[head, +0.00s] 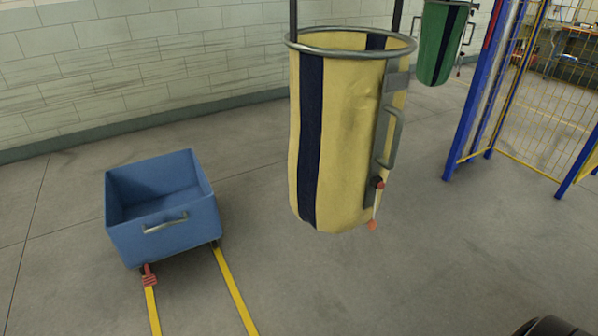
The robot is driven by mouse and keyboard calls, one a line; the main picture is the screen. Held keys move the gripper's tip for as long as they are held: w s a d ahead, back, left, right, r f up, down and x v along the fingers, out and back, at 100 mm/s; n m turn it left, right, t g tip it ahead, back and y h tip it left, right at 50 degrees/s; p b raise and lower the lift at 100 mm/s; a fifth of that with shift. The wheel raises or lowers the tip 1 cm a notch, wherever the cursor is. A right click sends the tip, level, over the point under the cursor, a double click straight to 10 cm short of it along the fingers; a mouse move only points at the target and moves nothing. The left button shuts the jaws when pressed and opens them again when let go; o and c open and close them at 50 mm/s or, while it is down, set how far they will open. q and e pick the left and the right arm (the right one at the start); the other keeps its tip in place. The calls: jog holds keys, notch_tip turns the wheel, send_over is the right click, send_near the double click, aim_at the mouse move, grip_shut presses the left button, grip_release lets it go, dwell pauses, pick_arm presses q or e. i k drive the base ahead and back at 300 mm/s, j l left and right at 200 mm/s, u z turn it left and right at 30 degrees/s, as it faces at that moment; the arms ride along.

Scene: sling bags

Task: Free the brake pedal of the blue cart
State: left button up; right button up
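The blue cart (163,205) stands on the floor at the left of the head view, an open empty-looking box with a metal handle (165,223) on its front. A red pedal (149,277) sticks out low at the cart's front left, over the end of a yellow floor line. I cannot tell from here whether the pedal is pressed down or up. Neither of my grippers shows in the head view.
A yellow sling bag (340,140) with a dark stripe hangs right of the cart. A green bag (440,42) hangs farther back. Blue posts with yellow mesh (560,80) stand at right. Yellow lines (235,292) run from the cart toward me, over clear floor.

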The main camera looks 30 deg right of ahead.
aim_at(150, 280)
jog(key=i, duration=1.55)
jog(key=j+u, duration=0.05)
jog(key=j, duration=0.05)
